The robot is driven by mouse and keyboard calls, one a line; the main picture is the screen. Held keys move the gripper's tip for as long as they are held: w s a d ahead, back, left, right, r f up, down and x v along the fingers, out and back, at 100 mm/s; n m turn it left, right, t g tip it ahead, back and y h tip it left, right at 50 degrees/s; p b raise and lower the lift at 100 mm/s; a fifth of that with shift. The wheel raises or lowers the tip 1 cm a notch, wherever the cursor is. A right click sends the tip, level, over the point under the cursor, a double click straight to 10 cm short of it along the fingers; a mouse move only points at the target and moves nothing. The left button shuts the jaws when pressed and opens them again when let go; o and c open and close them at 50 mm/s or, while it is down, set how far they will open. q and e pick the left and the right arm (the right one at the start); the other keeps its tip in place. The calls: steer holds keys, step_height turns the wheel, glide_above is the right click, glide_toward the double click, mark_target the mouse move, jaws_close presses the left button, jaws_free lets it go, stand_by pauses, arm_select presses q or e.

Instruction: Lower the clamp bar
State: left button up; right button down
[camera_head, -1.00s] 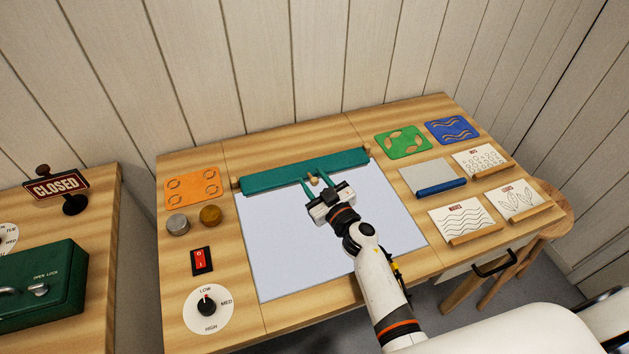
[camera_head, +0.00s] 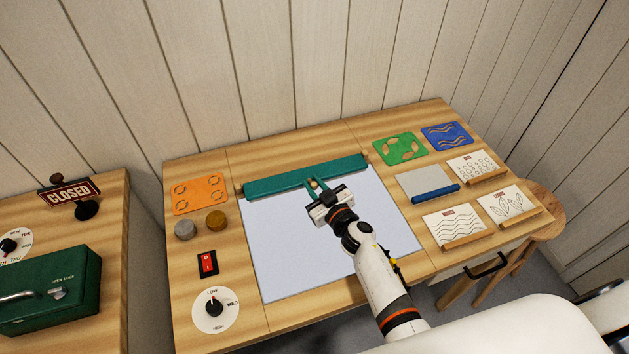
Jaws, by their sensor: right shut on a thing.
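The clamp bar (camera_head: 278,184) is a long green bar lying across the back edge of a pale blue-white sheet (camera_head: 290,245) on the wooden table. A small light wooden knob sits at the middle of its front side, partly hidden by my gripper. My right gripper (camera_head: 316,184) reaches in from the lower right, with its two green-tinted fingers around the knob and shut on it. From this angle I cannot tell whether the bar touches the sheet. My left gripper is not in view.
Left of the sheet are an orange stencil (camera_head: 199,194), two round pucks (camera_head: 216,221), a red switch (camera_head: 207,263) and a dial (camera_head: 215,309). Right are green (camera_head: 400,148) and blue (camera_head: 447,135) stencils, a blue-handled scraper (camera_head: 435,192) and several pattern cards. The sheet's left half is clear.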

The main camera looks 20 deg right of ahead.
steer(key=c, duration=1.3)
jaws_free()
steer(key=v, duration=1.2)
steer(key=shift+f, duration=0.1)
